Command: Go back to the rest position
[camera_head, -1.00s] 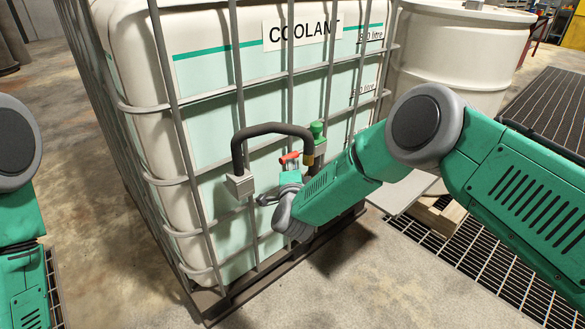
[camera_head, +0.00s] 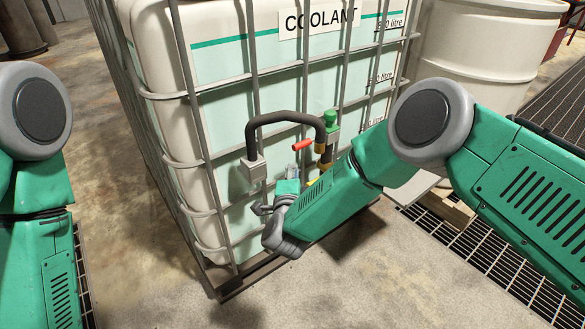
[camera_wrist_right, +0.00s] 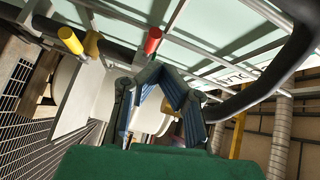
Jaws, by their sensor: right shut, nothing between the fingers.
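My right gripper (camera_head: 298,175) is in front of the coolant tank (camera_head: 225,112), just below a red handle (camera_head: 302,145). It points up towards the tank's pipework. In the right wrist view, my right gripper's blue-lined fingers (camera_wrist_right: 160,72) come together at the tips, shut with nothing between them. The red handle (camera_wrist_right: 153,40) shows beyond the fingertips, apart from them. My left arm is at the left edge of the head view, and its gripper is out of view.
A black bent hose (camera_head: 285,117) arches from a grey box (camera_head: 253,169) to the fitting under a green cap (camera_head: 331,119). Grey cage bars (camera_head: 190,95) surround the tank. A white drum (camera_head: 485,50) stands at right. Open concrete floor (camera_head: 340,290) lies in front.

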